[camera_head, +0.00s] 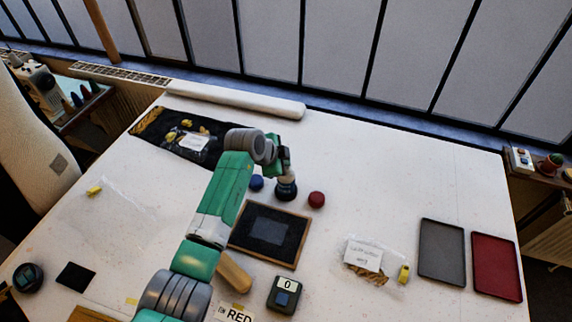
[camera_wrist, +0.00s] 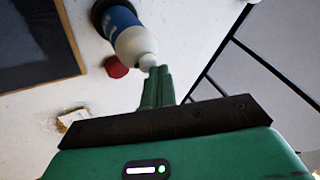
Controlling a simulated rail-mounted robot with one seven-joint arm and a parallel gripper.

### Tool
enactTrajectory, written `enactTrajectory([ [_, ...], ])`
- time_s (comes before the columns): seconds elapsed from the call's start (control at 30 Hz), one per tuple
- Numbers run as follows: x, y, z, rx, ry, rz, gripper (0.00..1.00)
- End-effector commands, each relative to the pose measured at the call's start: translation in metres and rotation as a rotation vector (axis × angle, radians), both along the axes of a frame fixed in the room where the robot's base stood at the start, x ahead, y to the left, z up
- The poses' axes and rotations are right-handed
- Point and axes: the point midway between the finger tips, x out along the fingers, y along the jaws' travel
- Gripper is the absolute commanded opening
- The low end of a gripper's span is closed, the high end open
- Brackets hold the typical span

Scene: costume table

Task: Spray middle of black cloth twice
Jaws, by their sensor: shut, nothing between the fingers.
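The black cloth (camera_head: 250,241) lies flat in a wooden frame at the table's middle, with a greyer square at its centre. Part of it shows at the upper left of the wrist view (camera_wrist: 35,72). A bottle (camera_wrist: 122,28) with a blue band, pale shoulder and white tip stands in a dark round base, just beyond the cloth. In the head view the dark base (camera_head: 286,191) shows under my gripper (camera_head: 284,166). In the wrist view my gripper's green fingers (camera_wrist: 159,72) are shut and empty, close to the bottle's white tip. I cannot tell whether they touch it.
A red cap (camera_head: 316,199) and a blue cap (camera_head: 256,183) flank the bottle. A bagged item (camera_head: 370,262), grey tray (camera_head: 442,252) and red tray (camera_head: 496,267) lie right. A small device (camera_head: 285,294) sits in front. A white roll (camera_head: 235,99) lies behind.

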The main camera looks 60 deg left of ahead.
Motion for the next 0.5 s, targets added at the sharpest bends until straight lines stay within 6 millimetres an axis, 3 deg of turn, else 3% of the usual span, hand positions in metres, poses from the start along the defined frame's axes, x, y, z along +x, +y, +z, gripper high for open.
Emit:
enactTrajectory([
  [0.5,-0.0012,-0.0015,0.0057,-0.003,0.003,0.000,0.00],
])
